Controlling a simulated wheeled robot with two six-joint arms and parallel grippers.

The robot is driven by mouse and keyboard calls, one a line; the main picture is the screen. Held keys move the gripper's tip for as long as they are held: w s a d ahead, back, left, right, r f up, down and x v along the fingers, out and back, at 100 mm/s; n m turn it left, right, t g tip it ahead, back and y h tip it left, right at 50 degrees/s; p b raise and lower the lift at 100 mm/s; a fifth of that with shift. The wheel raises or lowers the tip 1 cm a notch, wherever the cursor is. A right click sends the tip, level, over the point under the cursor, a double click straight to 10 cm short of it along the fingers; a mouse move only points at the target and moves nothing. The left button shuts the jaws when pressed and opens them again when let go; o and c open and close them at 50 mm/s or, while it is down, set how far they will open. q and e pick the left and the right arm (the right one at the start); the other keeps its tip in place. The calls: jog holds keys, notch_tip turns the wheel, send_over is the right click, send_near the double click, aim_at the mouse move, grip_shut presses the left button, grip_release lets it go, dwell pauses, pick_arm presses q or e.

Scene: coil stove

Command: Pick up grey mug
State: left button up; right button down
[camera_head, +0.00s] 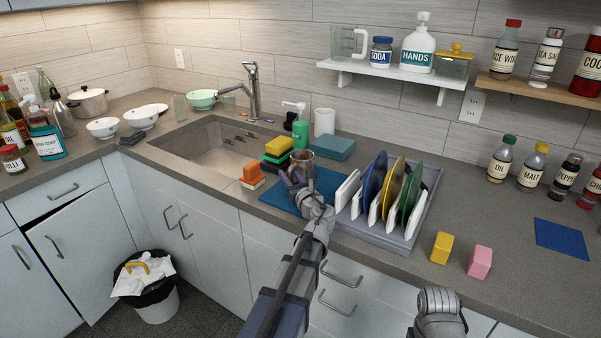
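The grey mug (302,158), brownish grey with its round rim up, stands upright at the back of the blue mat (283,200) beside the sink. My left gripper (294,177) is right at the near side of the mug and overlaps its lower part in the picture. The fingers are small and dark here, and I cannot tell whether they are apart or closed on the mug. Part of my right arm shows at the bottom right, over the counter's front edge; its gripper is not clearly seen.
A rack (390,232) with plates stands close to the right of the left gripper. Stacked sponges (277,150), a green soap bottle (300,132) and a white cup (324,122) are near the mug. The sink (215,146) lies to the left.

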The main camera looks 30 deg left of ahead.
pick_arm(q)
grip_shut()
dwell(1.4)
